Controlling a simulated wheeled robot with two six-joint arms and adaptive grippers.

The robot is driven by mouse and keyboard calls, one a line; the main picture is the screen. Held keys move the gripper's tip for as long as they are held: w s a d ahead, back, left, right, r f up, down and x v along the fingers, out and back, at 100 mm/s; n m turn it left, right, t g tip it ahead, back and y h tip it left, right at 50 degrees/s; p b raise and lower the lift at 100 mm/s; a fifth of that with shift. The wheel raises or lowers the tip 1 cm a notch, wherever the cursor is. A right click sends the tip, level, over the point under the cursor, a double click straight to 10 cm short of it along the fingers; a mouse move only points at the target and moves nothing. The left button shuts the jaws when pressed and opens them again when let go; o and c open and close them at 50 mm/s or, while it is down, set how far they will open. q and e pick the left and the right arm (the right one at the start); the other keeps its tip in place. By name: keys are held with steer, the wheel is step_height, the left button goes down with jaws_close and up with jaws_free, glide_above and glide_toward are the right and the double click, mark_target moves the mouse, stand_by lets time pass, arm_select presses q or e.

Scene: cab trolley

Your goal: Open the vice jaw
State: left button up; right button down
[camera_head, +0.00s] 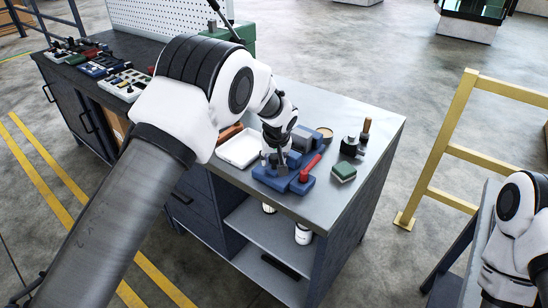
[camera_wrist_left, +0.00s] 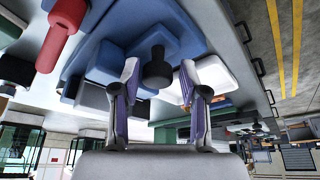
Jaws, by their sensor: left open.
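The blue vice (camera_head: 270,180) stands on the grey bench top, near its front edge. Its red handle (camera_head: 309,170) sticks up to the right; it also shows at upper left in the left wrist view (camera_wrist_left: 60,32). My left gripper (camera_head: 274,160) is at the vice, over its left part. In the left wrist view the two fingers of my left gripper (camera_wrist_left: 158,76) are apart, with a dark round-ended knob (camera_wrist_left: 157,66) between them. I cannot tell whether they touch it. My arm hides part of the vice. My right gripper is not in view.
A white tray (camera_head: 240,148) lies left of the vice. A green-topped block (camera_head: 343,172) and dark upright tools (camera_head: 350,147) stand to its right. More tools (camera_head: 122,84) lie at the far left. A yellow rail (camera_head: 448,150) stands beyond.

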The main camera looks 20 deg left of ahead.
arm_select(q)
steer(key=shift+s+a+r, duration=0.1)
steer(key=shift+a+r, duration=0.1)
steer(key=shift+a, duration=0.1)
steer(key=shift+s+d+r, duration=0.1)
steer(key=shift+d+r, duration=0.15)
steer(key=shift+r, duration=0.25)
steer(key=v, duration=1)
steer(key=shift+s+a+r, duration=0.15)
steer(key=shift+s+r, duration=0.1)
steer(key=shift+r, duration=0.1)
